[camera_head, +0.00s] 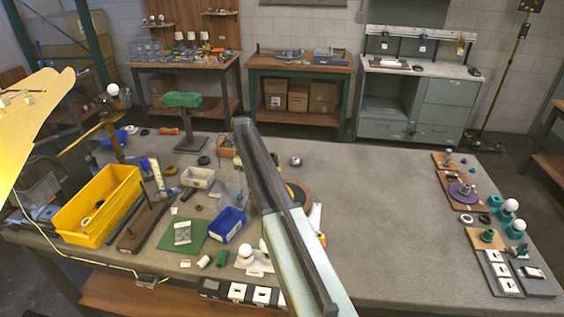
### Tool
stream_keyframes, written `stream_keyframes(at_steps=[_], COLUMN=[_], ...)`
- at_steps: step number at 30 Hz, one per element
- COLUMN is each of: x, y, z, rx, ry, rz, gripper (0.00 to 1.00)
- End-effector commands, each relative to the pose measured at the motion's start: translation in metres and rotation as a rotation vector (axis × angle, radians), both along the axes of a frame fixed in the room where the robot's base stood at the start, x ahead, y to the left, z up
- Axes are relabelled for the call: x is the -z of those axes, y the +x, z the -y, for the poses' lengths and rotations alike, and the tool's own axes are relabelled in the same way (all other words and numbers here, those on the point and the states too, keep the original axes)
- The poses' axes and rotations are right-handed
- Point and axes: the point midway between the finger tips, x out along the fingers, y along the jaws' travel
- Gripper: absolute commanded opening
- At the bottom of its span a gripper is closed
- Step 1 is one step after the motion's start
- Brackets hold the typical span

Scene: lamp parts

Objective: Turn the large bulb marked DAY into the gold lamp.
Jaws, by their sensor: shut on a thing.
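A gold stand (108,130) rises at the left of the bench. A round white bulb (112,89) shows at its top, beside a dark part; I cannot tell whether it is seated. Two more white bulbs stand in teal holders at the right, one farther back (511,205) and one nearer (519,225). No DAY marking is readable. My arm crosses the middle of the view and hides the bench behind it. My gripper cannot be made out.
A yellow bin (98,207), a blue bin (228,225) and a green mat (182,236) crowd the left half. A large yellow shade (28,120) hangs close at the far left. The bench right of my arm is mostly clear up to the boards (463,190).

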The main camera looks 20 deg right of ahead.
Motion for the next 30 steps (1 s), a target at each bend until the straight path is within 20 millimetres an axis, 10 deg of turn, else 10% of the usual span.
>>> stream_keyframes(at_steps=[2,3,4,30], x=[0.000,0.000,0.000,0.000], y=[0.000,0.000,0.000,-0.032], z=[0.000,0.000,0.000,-0.005], rx=[-0.001,-0.001,-0.001,-0.332], ry=[0.000,0.000,0.000,0.000], rz=[0.000,0.000,0.000,0.000], gripper=[0.22,0.60,0.68,0.68])
